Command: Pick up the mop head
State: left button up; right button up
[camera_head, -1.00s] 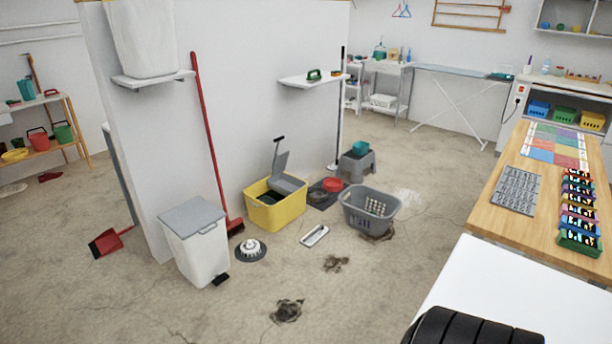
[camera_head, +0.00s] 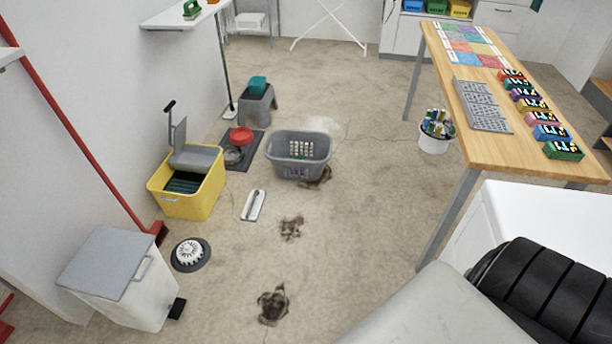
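A round white piece on a dark grey disc (camera_head: 190,253) lies on the floor at the lower left, between the grey-lidded bin and the yellow bucket. It looks like the mop head, though its details are small. A flat white piece with a grey handle (camera_head: 254,205) lies on the floor to its right; I cannot tell exactly what it is. Neither of my grippers is in view. Nothing is seen touching the round piece.
A red pole (camera_head: 85,145) leans at left. Dark stains (camera_head: 272,305) mark the floor. A wooden table (camera_head: 520,145) stands right; the central floor is mostly clear.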

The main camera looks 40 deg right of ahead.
aim_at(253, 204)
jog(key=i+l+z, duration=0.15)
jog(key=i+z, duration=0.8)
jog(key=z, duration=0.2)
jog(key=i+l+u, duration=0.2)
jog(key=i, duration=0.25)
jog(key=i+l+u, duration=0.2)
jog(key=i, duration=0.2)
